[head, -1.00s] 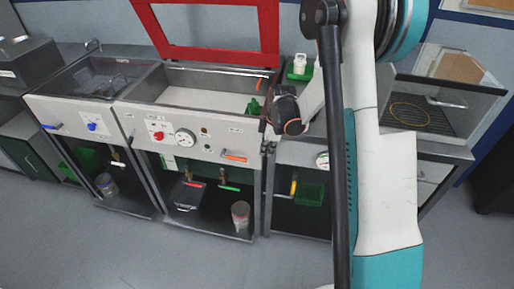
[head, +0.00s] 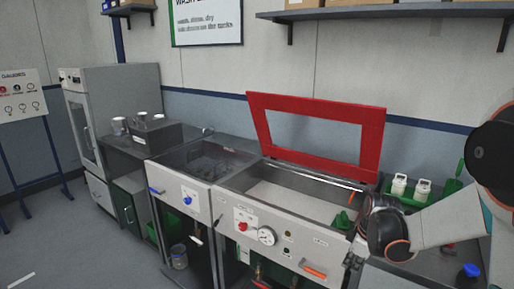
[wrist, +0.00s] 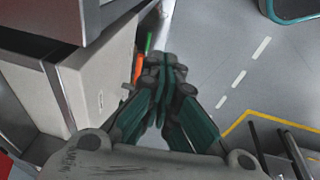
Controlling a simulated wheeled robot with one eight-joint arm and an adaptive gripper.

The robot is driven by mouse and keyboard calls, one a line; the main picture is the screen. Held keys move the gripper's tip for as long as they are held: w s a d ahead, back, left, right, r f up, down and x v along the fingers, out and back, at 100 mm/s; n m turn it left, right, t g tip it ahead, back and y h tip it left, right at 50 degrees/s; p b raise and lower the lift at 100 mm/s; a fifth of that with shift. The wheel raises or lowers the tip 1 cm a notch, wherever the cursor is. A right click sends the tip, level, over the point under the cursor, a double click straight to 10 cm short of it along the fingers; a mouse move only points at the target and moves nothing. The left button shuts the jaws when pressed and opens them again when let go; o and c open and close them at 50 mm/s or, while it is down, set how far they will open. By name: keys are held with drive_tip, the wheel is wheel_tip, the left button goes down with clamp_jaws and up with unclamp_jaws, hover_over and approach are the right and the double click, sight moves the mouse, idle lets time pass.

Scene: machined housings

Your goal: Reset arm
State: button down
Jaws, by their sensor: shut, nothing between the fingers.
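My gripper (wrist: 166,72) shows in the wrist view with its dark green fingers drawn together at the tips and nothing between them. It points down past the pale front panel (wrist: 92,88) of a cabinet, with grey floor beyond. In the head view my arm comes in from the right, and its dark wrist sits at the right front corner of the wash tank (head: 290,203). The fingers are mostly hidden there. The tank's red-framed lid (head: 375,140) stands open behind the wrist.
A sink (head: 205,165) adjoins the tank on the left. A green tray with white bottles (head: 399,186) stands behind my wrist. An orange handle (head: 314,272) juts from the front panel. In the wrist view, open floor (wrist: 225,60) with a yellow line lies right.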

drive_tip(key=s+a+r+m+t, duration=0.2)
drive_tip(key=s+a+r+m, duration=0.35)
drive_tip(key=s+r, duration=0.65)
drive_tip(key=s+a+r+m+t, duration=0.1)
drive_tip(key=s+a+r+m, duration=0.1)
drive_tip(key=s, duration=0.3)
drive_tip(key=s+a+r+m+t, duration=0.2)
drive_tip(key=s+m, duration=0.1)
drive_tip(key=s, duration=0.3)
drive_tip(key=shift+a+h, duration=0.3)
drive_tip(key=shift+h, duration=0.1)
